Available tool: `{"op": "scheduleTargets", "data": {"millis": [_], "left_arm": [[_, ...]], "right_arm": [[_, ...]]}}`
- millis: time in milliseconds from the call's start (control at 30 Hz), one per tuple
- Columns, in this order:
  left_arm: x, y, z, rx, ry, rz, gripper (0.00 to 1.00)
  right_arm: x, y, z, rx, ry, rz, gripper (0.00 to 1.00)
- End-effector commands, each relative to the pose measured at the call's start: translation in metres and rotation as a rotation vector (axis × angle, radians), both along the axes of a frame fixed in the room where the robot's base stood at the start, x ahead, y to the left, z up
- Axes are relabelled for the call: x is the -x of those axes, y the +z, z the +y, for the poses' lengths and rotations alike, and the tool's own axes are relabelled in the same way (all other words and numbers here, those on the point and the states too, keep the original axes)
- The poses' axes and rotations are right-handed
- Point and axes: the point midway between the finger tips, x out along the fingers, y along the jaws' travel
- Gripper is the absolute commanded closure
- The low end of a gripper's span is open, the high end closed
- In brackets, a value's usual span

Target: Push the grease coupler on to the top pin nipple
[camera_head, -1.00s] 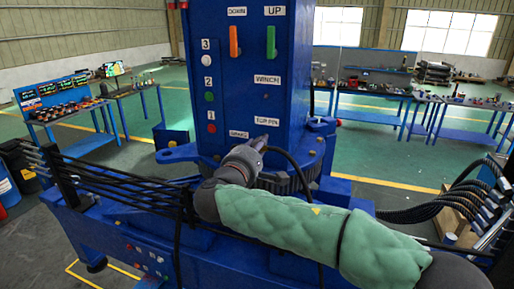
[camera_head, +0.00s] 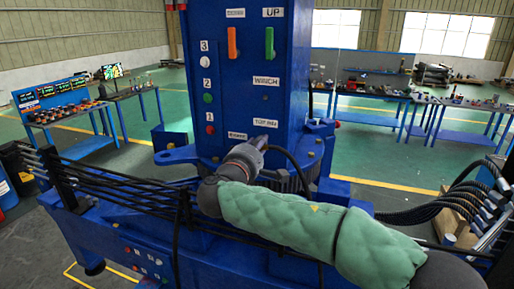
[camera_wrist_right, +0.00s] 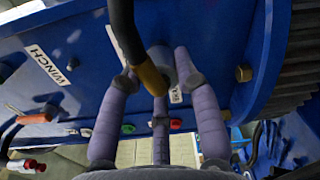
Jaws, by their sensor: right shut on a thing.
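My right gripper (camera_wrist_right: 158,82) is shut on the grease coupler (camera_wrist_right: 162,62), a grey cylinder joined to a mustard-coloured hose end and a black hose. In the head view my right gripper (camera_head: 250,150) is at the front of the blue crane column (camera_head: 240,90), just below the TOP PIN label (camera_head: 265,122). The coupler points at the column face. The nipple is hidden, so I cannot tell whether the coupler touches it. My left gripper is not in view.
The column carries an orange lever (camera_head: 232,41), a green lever (camera_head: 269,42) and several coloured buttons. Black hoses (camera_head: 125,190) run along the blue base at left. Workbenches (camera_head: 370,105) stand well behind on the green floor.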

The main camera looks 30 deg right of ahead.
Motion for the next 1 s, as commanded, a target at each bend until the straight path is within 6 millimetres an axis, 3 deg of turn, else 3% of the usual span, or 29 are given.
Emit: {"op": "scheduleTargets", "data": {"millis": [200,233,300,767,1000], "left_arm": [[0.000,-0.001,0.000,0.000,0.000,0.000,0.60],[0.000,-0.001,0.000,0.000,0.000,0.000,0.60],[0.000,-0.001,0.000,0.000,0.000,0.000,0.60],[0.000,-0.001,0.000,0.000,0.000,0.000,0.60],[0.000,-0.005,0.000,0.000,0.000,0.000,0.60]], "right_arm": [[-0.003,0.001,-0.004,0.000,-0.001,-0.002,1.00],[-0.002,0.001,-0.003,0.000,-0.001,-0.002,0.59],[-0.002,0.001,-0.003,0.000,-0.001,-0.002,0.40],[-0.002,0.000,-0.003,0.000,0.000,0.000,0.40],[0.006,0.000,0.008,-0.002,0.002,-0.001,0.40]]}}
